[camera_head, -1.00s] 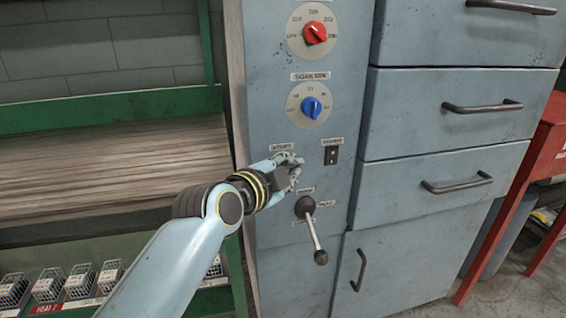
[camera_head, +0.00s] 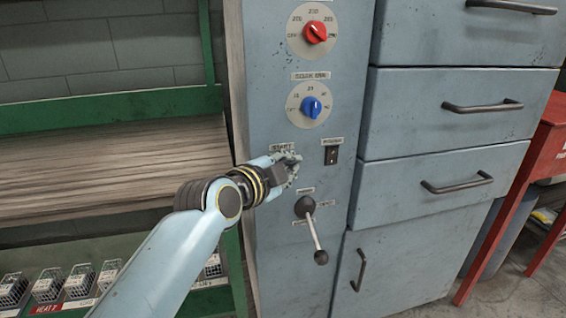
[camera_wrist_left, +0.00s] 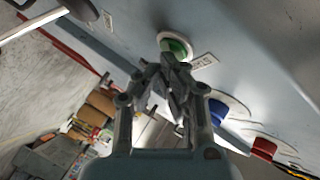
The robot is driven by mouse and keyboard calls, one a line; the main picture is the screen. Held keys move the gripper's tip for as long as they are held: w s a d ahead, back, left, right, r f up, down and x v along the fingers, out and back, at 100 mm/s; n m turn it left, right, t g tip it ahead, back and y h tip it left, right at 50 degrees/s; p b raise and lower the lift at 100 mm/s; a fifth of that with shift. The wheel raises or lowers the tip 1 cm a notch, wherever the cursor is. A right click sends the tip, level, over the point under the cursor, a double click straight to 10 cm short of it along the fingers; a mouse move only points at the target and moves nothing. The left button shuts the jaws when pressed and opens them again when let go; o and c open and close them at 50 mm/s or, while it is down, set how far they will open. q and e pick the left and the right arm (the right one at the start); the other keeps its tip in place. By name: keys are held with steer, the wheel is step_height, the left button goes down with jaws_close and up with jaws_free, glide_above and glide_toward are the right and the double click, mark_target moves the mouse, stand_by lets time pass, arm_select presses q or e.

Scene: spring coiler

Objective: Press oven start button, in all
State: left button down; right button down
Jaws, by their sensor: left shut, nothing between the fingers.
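The oven's start button is a green round button (camera_wrist_left: 175,47) in a pale ring, seen in the left wrist view. In the head view it is hidden behind my left gripper (camera_head: 293,166), just below a small label (camera_head: 282,147) that seems to read START. My left gripper is shut and empty. In the left wrist view its fingertips (camera_wrist_left: 164,66) overlap the near edge of the button; I cannot tell whether they touch it. My right gripper is not in view.
On the blue-grey panel are a red dial (camera_head: 315,32), a blue dial (camera_head: 311,107), a black switch (camera_head: 331,155) and a lever (camera_head: 313,229) below my gripper. Drawers with handles (camera_head: 483,106) stand to the right. A green-framed wooden shelf (camera_head: 110,165) stands left.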

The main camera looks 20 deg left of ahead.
arm_select(q)
steer(key=shift+w, duration=0.1)
stand_by(0.4)
steer(key=shift+s+d, duration=0.4)
steer(key=shift+s, duration=0.25)
